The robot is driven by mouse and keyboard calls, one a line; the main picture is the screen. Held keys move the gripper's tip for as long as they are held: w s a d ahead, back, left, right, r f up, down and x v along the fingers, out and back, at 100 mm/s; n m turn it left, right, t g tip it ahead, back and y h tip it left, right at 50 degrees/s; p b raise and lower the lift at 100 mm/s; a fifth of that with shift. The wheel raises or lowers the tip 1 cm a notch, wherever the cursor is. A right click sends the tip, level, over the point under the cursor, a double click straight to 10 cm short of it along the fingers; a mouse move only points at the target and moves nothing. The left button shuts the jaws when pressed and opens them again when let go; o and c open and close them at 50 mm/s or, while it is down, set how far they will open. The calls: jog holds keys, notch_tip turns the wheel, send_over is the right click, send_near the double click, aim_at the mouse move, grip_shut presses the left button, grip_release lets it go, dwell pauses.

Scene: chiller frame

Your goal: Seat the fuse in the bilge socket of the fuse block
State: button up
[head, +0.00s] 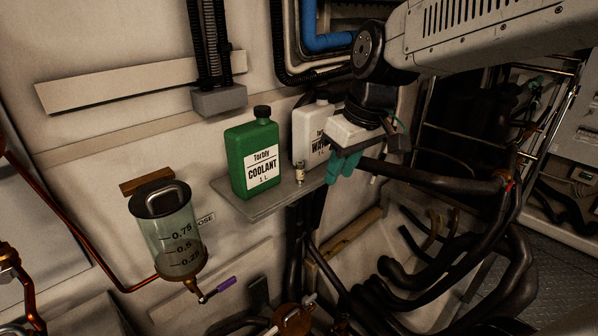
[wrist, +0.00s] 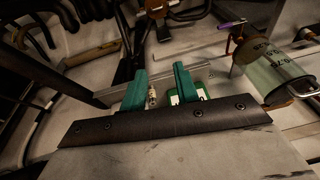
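The fuse (head: 299,174) is a small pale cylinder with metal-looking ends, standing upright near the front edge of the grey wall shelf (head: 256,208). My gripper (head: 342,170) has teal fingers and is to the right of the fuse in the head view, apart from it. In the wrist view my gripper (wrist: 160,76) is open with a gap between its fingers. The fuse (wrist: 152,97) shows in that gap, closer to the left finger and not gripped. I cannot make out the fuse block or its bilge socket in either view.
A green coolant bottle (head: 254,160) and a white bottle (head: 305,138) stand on the shelf close to the fuse. A clear graduated container (head: 172,238) hangs at the left. Thick black hoses (head: 440,270) fill the space at the lower right.

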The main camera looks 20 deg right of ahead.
aim_at(303, 164)
jog(key=w+f+n+t, duration=0.1)
jog(key=w+f+n, duration=0.2)
jog(key=w, duration=1.2)
jog(key=shift+y, duration=0.4)
jog(key=x, duration=0.7)
jog(key=shift+w+d, duration=0.1)
jog(key=shift+w, duration=0.1)
jog(key=shift+w+f, duration=0.15)
jog(key=shift+f, duration=0.25)
grip_shut()
